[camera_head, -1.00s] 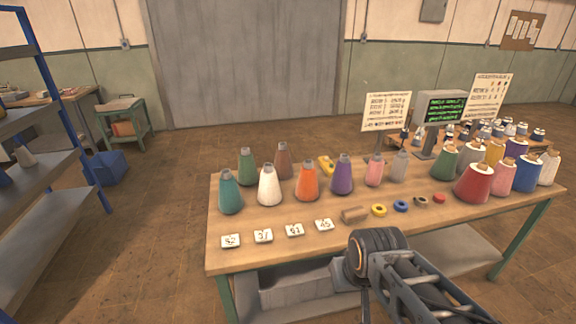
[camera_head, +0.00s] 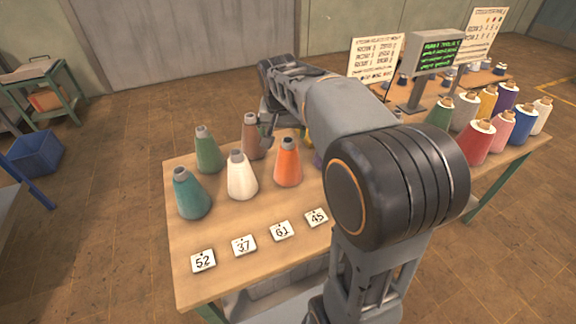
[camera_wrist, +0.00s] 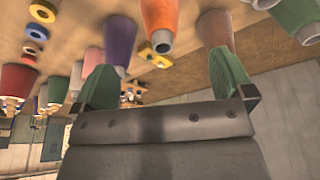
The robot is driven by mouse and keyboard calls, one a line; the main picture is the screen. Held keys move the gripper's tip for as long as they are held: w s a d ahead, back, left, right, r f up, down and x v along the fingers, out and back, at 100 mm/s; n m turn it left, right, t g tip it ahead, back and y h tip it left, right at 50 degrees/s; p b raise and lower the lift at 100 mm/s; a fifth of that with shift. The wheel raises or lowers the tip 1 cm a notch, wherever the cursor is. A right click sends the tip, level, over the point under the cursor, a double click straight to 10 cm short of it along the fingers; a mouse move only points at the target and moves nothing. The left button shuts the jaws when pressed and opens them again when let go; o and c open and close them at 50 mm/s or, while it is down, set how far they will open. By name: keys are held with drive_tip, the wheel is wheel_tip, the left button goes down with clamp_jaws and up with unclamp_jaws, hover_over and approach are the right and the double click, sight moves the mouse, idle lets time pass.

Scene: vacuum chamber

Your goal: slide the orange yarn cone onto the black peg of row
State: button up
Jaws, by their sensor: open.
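The orange yarn cone (camera_head: 288,165) stands upright on the wooden table, with a grey tip, to the right of the white cone (camera_head: 241,178). In the wrist view the orange cone (camera_wrist: 160,18) shows at the top, beyond the gap between my fingers and apart from them. My gripper (camera_wrist: 164,76) is open, its two green-padded fingers spread with nothing between them. In the head view it is mostly hidden behind my arm, near the brown cone (camera_head: 252,138). I cannot make out the black peg in either view.
Green (camera_head: 208,152) and teal (camera_head: 191,196) cones stand to the left. A purple cone (camera_wrist: 120,38) is close by the left finger in the wrist view. Number cards (camera_head: 281,231) lie along the front. More cones, including a red one (camera_head: 478,143), crowd the right end. A monitor (camera_head: 433,52) stands behind.

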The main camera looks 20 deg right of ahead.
drive_tip(key=m, duration=0.2)
approach(288, 144)
drive_tip(key=shift+h, duration=0.3)
drive_tip(key=x, duration=0.3)
drive_tip(key=w+x, duration=0.1)
drive_tip(key=x, duration=0.2)
drive_tip(key=shift+w+a+f, duration=0.1)
drive_tip(key=shift+w+f, duration=0.15)
drive_tip(key=shift+p+x, duration=0.35)
drive_tip(key=shift+x, duration=2.55)
drive_tip(key=shift+s, duration=0.1)
drive_tip(key=shift+r, duration=0.1)
drive_tip(key=c, duration=1.6)
